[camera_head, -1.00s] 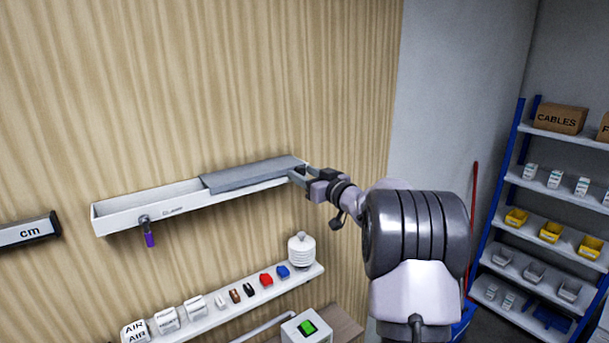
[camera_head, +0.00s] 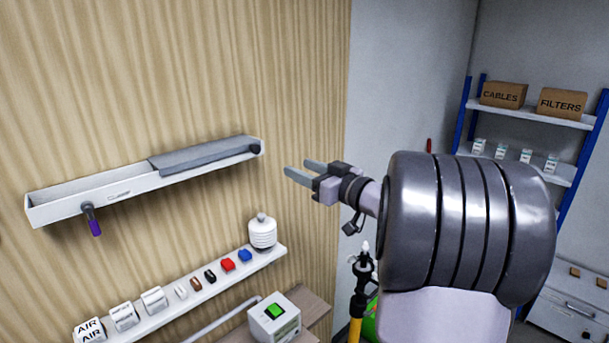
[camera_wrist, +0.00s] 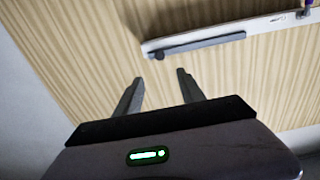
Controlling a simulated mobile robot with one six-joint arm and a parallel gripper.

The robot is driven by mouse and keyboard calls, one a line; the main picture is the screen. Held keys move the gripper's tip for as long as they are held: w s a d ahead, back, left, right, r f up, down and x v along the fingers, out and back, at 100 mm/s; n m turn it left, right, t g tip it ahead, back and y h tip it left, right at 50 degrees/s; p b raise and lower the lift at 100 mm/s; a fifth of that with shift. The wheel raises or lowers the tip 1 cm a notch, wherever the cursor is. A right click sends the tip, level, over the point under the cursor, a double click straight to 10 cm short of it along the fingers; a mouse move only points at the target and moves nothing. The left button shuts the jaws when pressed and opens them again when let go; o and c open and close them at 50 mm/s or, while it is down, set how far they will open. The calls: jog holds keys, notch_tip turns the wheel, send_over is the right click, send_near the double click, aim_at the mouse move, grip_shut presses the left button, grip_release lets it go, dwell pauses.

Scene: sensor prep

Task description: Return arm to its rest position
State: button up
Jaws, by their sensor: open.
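My gripper (camera_head: 300,172) is open and empty in the head view, to the right of the wall-mounted white tray (camera_head: 62,210). Its two fingers point left toward the wooden wall, apart from the tray. In the wrist view the two fingers (camera_wrist: 158,88) are spread with only the wood panel behind them. The tray has a grey sliding cover (camera_head: 205,155) over its right part, and its left part is open. A black knob (camera_head: 256,149) sits at the tray's right end. A purple-tipped part (camera_head: 94,225) hangs below the tray's left part.
Below the tray, a white shelf (camera_head: 190,300) bears labelled blocks, small coloured parts and a white ribbed jar (camera_head: 263,232). A box with a green button (camera_head: 275,315) stands lower right. A blue-framed rack (camera_head: 540,115) with boxes stands at the back right.

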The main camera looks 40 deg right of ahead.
jog(key=shift+s, duration=0.2)
jog(key=s+a+f+m+g+h+b, duration=0.1)
jog(key=a+f+m+g+h+b, duration=0.15)
jog(key=a+f+b, duration=0.55)
jog(key=s+a+f+m+g+h+b, duration=0.2)
jog(key=a+f+m+h+b, duration=0.25)
jog(key=f+b, duration=0.8)
jog(key=s+a+f+n+g+y+b, duration=0.1)
jog(key=s+a+f+g+y+b, duration=0.3)
jog(key=s+a+f+b, duration=0.3)
jog(key=s+a+f+n+g+y+b, duration=0.1)
jog(key=s+a+f+g+y+b, duration=0.2)
jog(key=s+a+f+b, duration=0.4)
jog(key=s+a+f, duration=0.3)
jog(key=a+f, duration=0.2)
jog(key=f, duration=0.2)
jog(key=s+a+f+y, duration=0.1)
jog(key=s+a+f, duration=0.2)
jog(key=a+f, duration=0.2)
jog(key=shift+s+a+f+g, duration=0.15)
jog(key=shift+s+f+g, duration=0.2)
jog(key=shift+f, duration=0.6)
jog(key=shift+f, duration=0.1)
